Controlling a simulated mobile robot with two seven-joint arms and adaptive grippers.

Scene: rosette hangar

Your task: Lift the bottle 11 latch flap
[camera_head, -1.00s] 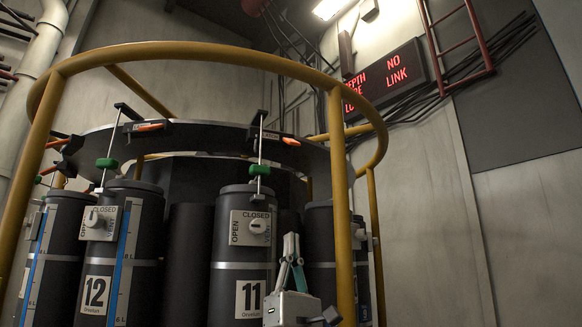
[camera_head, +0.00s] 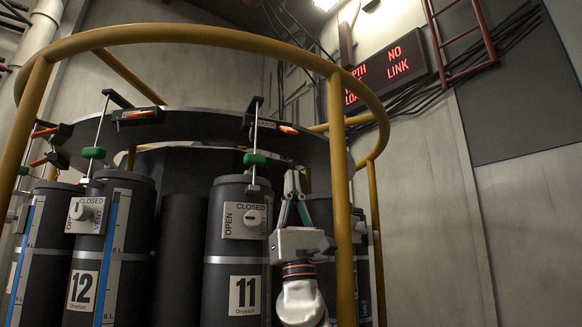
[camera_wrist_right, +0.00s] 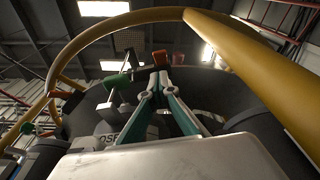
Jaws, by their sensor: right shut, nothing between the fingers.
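Bottle 11 (camera_head: 228,262) is a dark grey cylinder with a white "11" label and a vent plate with a knob (camera_head: 252,217). Above it, on the dark ring, is an orange latch flap (camera_head: 288,129) beside a black latch block. A thin rod with a green piece (camera_head: 254,159) runs down from the block to the bottle top. My right gripper (camera_head: 291,174) points up just right of the bottle top, below the flap and apart from it. Its fingers are closed and empty. In the right wrist view the fingertips (camera_wrist_right: 159,74) point towards the small orange flap (camera_wrist_right: 177,58). My left gripper is not in view.
A yellow rail hoop (camera_head: 210,36) circles the bottles, and its upright post (camera_head: 341,200) stands close right of my right gripper. Bottle 12 (camera_head: 125,250) stands to the left. Open space lies right of the rail, before the grey wall.

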